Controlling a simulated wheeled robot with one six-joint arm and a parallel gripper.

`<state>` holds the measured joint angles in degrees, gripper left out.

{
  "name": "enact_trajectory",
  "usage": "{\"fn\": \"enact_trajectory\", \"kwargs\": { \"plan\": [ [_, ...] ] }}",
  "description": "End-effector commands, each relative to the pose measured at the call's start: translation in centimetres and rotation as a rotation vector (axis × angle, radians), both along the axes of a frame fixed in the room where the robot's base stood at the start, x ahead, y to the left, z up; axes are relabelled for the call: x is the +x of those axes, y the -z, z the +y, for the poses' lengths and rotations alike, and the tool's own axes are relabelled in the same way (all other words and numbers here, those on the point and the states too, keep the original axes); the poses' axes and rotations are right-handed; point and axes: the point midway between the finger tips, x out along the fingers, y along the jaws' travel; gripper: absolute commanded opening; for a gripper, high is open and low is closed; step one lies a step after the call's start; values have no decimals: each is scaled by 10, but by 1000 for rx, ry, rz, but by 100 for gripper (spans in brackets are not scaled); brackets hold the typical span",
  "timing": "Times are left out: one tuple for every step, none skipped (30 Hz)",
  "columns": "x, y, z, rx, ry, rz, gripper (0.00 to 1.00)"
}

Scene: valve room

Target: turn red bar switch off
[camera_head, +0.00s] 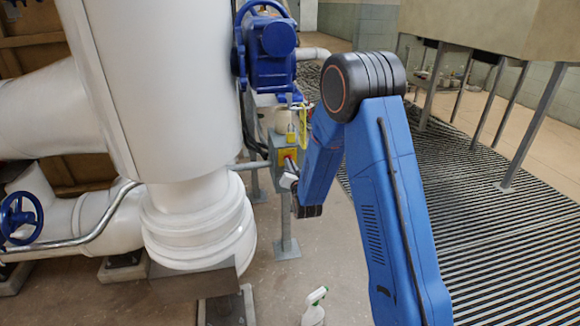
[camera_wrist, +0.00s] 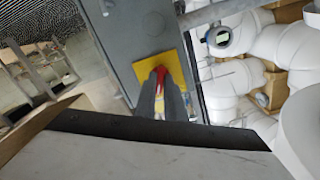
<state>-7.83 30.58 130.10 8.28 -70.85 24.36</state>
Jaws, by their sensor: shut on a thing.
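The red bar switch (camera_wrist: 157,76) sits on a yellow plate (camera_wrist: 172,67) on the face of a grey box (camera_wrist: 130,45) in the wrist view. My gripper (camera_wrist: 161,88) is shut on the red bar, its dark fingers covering most of it. The bar looks roughly in line with the fingers; its exact angle is hard to tell. The gripper's contact is small there and partly hidden by my wrist.
A large white pipe (camera_head: 160,80) stands close on the left. A blue valve actuator (camera_head: 268,45) is above the box, with a yellow padlock (camera_head: 291,134) below it. A spray bottle (camera_head: 314,308) stands on the floor. Grating (camera_head: 480,220) lies to the right.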

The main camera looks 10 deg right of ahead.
Motion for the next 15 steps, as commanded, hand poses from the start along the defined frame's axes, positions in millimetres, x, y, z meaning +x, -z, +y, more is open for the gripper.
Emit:
{"fn": "enact_trajectory", "kwargs": {
  "plan": [
    [0,0,-1,-42,1,0,0],
    [0,0,-1,-71,1,0,0],
    [0,0,-1,-109,1,0,0],
    [0,0,-1,-138,1,0,0],
    [0,0,-1,-166,1,0,0],
    [0,0,-1,-204,1,0,0],
    [0,0,-1,-233,1,-1,0],
    [0,0,-1,-262,1,-1,0],
    [0,0,-1,-299,1,-1,0],
    [0,0,-1,-328,1,-1,0],
    [0,0,-1,-357,1,-1,0],
    [0,0,-1,-395,1,-1,0],
    [0,0,-1,-423,1,-1,0],
    [0,0,-1,-452,1,-1,0],
    [0,0,-1,-489,1,-1,0]
  ]
}}
